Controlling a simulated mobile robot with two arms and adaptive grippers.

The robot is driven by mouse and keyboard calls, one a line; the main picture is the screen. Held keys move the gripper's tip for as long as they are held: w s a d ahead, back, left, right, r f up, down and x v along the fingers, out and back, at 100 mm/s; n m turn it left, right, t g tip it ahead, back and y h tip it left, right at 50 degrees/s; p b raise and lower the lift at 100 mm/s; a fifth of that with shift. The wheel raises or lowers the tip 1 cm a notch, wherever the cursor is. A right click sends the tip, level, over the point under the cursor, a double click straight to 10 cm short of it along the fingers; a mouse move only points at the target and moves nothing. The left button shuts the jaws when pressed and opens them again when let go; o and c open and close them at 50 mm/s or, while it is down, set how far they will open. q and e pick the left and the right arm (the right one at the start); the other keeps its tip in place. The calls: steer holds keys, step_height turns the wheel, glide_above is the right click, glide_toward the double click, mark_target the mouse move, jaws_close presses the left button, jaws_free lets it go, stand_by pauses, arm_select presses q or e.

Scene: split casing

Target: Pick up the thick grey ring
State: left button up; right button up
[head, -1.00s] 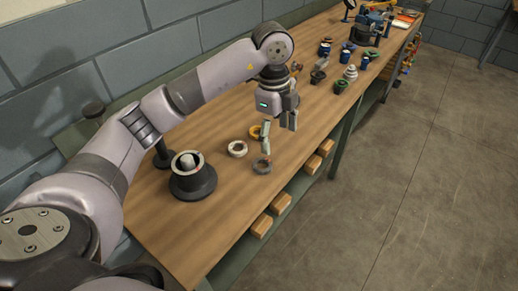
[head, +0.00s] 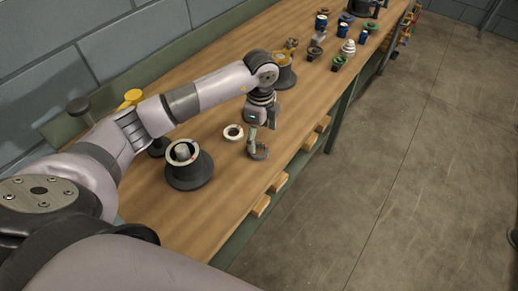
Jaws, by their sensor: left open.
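The thick grey ring (head: 260,155) lies on the wooden bench near its front edge. My left gripper (head: 259,138) points down right over it, with its fingers apart and a fingertip at the ring's far-left side. The fingers cover part of the ring, and I cannot tell whether they touch it. The left gripper is open and holds nothing that I can see. My right gripper is out of view.
A white ring (head: 233,132) lies just left of the grey ring. A dark casing (head: 190,175) stands further left and nearer. Another dark casing with yellow inside (head: 286,77) stands behind. Several small parts stand at the far end of the wooden bench (head: 225,205).

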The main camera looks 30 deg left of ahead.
mark_target(259, 153)
arm_select(q)
steer(key=shift+s+d+f+p, duration=0.1)
steer(key=shift+s+f+p, duration=0.1)
steer(key=shift+f+p, duration=0.3)
steer(key=shift+s+f+p, duration=0.2)
steer(key=shift+f+p, duration=0.05)
steer(key=shift+f, duration=0.35)
step_height(259, 153, down, 3)
steer(key=shift+r, duration=0.15)
steer(key=shift+c, duration=0.3)
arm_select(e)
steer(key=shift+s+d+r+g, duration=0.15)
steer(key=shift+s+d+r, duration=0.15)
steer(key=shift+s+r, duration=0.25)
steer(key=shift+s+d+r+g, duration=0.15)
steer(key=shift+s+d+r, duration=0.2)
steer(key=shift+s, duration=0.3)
arm_select(q)
steer(key=c, duration=1.1)
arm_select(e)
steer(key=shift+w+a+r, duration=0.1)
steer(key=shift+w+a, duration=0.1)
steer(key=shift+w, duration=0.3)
arm_select(q)
steer(key=shift+r, duration=0.1)
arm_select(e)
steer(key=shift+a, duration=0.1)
